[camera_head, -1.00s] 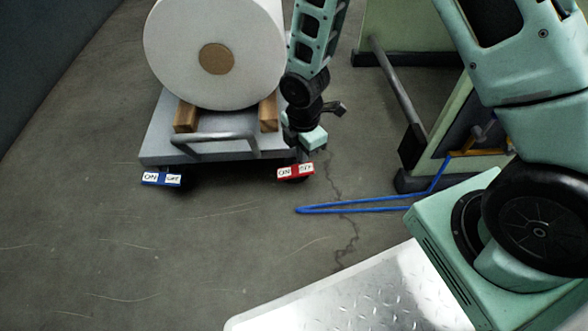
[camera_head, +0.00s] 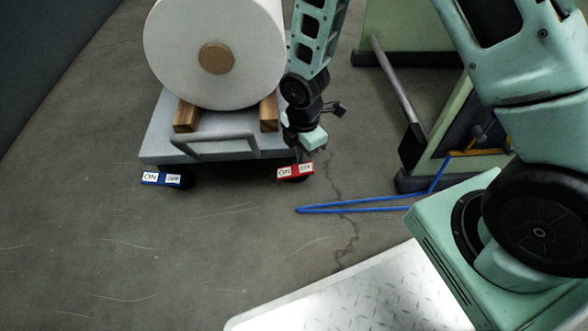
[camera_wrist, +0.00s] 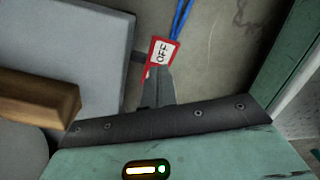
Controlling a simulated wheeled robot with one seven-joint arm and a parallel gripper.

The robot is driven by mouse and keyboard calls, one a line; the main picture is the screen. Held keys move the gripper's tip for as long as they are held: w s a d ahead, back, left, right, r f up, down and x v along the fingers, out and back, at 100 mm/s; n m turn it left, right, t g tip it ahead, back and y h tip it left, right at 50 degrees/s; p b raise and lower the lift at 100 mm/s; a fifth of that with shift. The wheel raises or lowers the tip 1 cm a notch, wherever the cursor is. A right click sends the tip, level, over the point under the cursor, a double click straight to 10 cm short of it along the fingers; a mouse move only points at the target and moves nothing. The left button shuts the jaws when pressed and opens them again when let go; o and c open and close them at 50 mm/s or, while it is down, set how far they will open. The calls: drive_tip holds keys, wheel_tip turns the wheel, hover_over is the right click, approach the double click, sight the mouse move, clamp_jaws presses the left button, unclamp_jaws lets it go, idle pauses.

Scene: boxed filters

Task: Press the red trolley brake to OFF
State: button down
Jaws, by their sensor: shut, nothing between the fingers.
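The red trolley brake (camera_head: 295,171) is at the right front corner of the grey trolley (camera_head: 218,152). It has an ON label on its left half and an OFF label on its right half. My gripper (camera_head: 312,155) is shut and empty, pointing down just behind the OFF side. In the wrist view the red brake (camera_wrist: 160,52) shows its OFF label just past my fingertips (camera_wrist: 158,82), and the fingers overlap the brake's near edge. I cannot tell whether they touch it. The ON half is mostly hidden there.
A blue brake (camera_head: 162,179) with ON and OFF labels is at the trolley's left front corner. A large white roll (camera_head: 255,50) rests on wooden blocks on the trolley. A blue cable (camera_head: 350,209) lies on the floor to the right, by a green frame. The floor in front is clear.

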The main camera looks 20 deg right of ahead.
drive_tip(key=shift+f+b, duration=0.95)
drive_tip(key=shift+f, duration=0.95)
idle(0.7)
drive_tip(key=shift+r, duration=0.15)
wheel_tip(320, 180, up, 7)
drive_tip(key=p, duration=0.7)
idle(0.5)
wheel_tip(320, 180, up, 22)
drive_tip(key=f+m+p, duration=0.1)
drive_tip(key=m+p, duration=0.5)
drive_tip(key=p, duration=0.1)
hover_over(301, 169)
drive_tip(key=s+a, duration=0.5)
drive_tip(key=s, duration=0.1)
drive_tip(key=s+a+r+m+p, duration=0.1)
drive_tip(key=s+r+m+p, duration=0.55)
drive_tip(key=s+r, duration=0.9)
wheel_tip(301, 169, up, 39)
drive_tip(key=w+p, duration=0.1)
drive_tip(key=p, duration=3.6)
drive_tip(key=shift+w+y, duration=0.3)
